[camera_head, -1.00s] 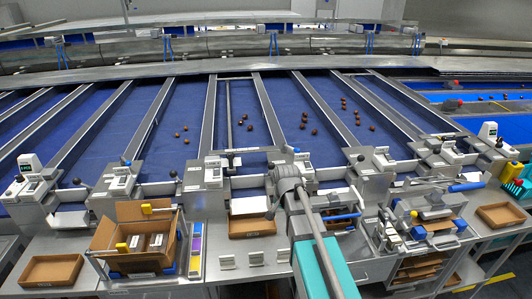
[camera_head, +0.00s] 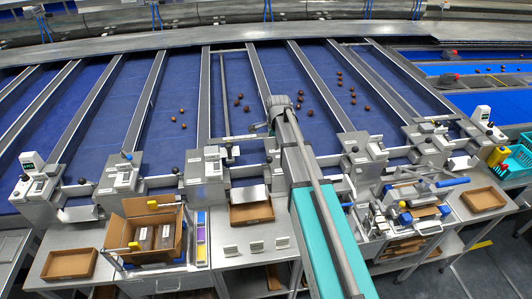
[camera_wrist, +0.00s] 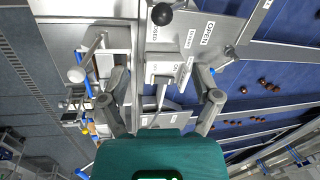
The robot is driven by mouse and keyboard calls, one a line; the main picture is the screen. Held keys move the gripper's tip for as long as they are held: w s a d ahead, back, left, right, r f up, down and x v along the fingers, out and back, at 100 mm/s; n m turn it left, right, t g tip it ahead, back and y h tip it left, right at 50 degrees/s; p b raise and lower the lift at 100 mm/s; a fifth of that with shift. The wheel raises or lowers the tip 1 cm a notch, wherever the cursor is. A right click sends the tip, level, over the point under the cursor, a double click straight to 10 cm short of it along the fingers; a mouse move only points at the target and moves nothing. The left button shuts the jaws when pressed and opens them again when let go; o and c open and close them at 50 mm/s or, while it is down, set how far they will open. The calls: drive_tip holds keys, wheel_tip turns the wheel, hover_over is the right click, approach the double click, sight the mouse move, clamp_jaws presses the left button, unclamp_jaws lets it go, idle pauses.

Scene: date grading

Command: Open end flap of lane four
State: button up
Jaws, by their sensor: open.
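My gripper (camera_wrist: 163,76) is open in the wrist view, its fingers spread on either side of a grey metal end station (camera_wrist: 172,50). A bare lever tip or bracket (camera_wrist: 163,78) shows between the fingers, and I cannot tell whether they touch anything. Lane numbers are too small to read there, so I cannot tell which flap is lane four's.
Blue lanes (camera_head: 180,100) between grey rails carry scattered brown dates (camera_head: 238,100). An open carton (camera_head: 120,235), cardboard trays (camera_head: 70,264) and a teal crate (camera_head: 520,160) line the front bench. A white ball knob (camera_wrist: 76,74) stands left of my gripper.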

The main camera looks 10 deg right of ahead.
sight(269, 159)
drive_tip(key=shift+w+a, duration=0.15)
drive_tip(key=shift+a, duration=0.05)
drive_tip(key=shift+a+f+b, duration=0.1)
drive_tip(key=shift+f+b, duration=0.05)
drive_tip(key=shift+b, duration=0.15)
drive_tip(key=f+b, duration=0.4)
drive_tip(key=w+f+b, duration=0.1)
drive_tip(key=f+b, duration=0.3)
drive_tip(key=w+f+b, duration=0.1)
drive_tip(key=f+b, duration=0.4)
drive_tip(key=shift+w+a, duration=0.2)
drive_tip(key=shift+w, duration=0.05)
idle(0.6)
drive_tip(key=shift+c, duration=0.3)
clamp_jaws()
drive_tip(key=shift+d, duration=0.15)
